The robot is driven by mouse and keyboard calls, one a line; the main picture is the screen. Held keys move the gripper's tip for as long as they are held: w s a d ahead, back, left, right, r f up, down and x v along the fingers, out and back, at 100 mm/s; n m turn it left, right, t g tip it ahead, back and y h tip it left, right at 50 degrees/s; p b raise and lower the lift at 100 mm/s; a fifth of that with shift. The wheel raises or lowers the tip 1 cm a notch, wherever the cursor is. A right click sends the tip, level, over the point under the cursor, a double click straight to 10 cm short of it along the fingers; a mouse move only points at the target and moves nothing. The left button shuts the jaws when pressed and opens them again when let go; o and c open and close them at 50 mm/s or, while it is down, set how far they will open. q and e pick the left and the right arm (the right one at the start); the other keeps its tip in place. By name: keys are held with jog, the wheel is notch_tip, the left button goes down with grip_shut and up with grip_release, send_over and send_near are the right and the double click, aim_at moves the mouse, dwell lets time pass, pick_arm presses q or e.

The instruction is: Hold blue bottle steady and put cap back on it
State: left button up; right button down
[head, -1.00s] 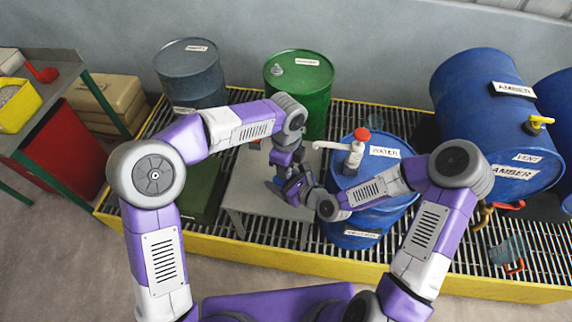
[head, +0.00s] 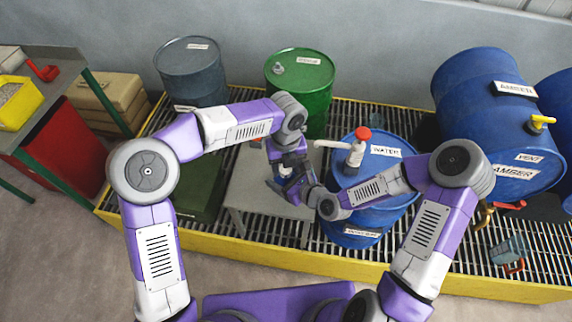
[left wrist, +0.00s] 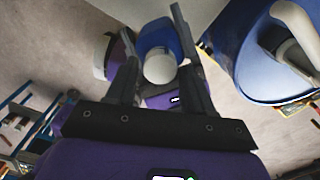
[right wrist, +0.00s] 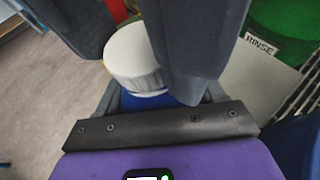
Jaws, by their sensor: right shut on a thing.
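The blue bottle shows in the left wrist view (left wrist: 158,35) and in the right wrist view (right wrist: 160,101). Its white cap (right wrist: 133,55) sits directly on its top; whether it is fastened I cannot tell. My right gripper (right wrist: 160,98) is shut on the bottle below the cap. My left gripper (left wrist: 158,62) is open above, its fingers on either side of the cap (left wrist: 160,68), with small gaps showing.
A blue water drum (head: 400,187) with a pump (head: 355,152) stands close to the right of the grippers. A green drum (head: 318,100) is behind. The table's left part is clear.

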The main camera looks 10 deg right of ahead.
pick_arm(q)
jog(key=shift+o, duration=0.4)
jog(key=shift+r, duration=0.1)
jog(key=shift+r, duration=2.2)
jog(key=shift+c, duration=0.2)
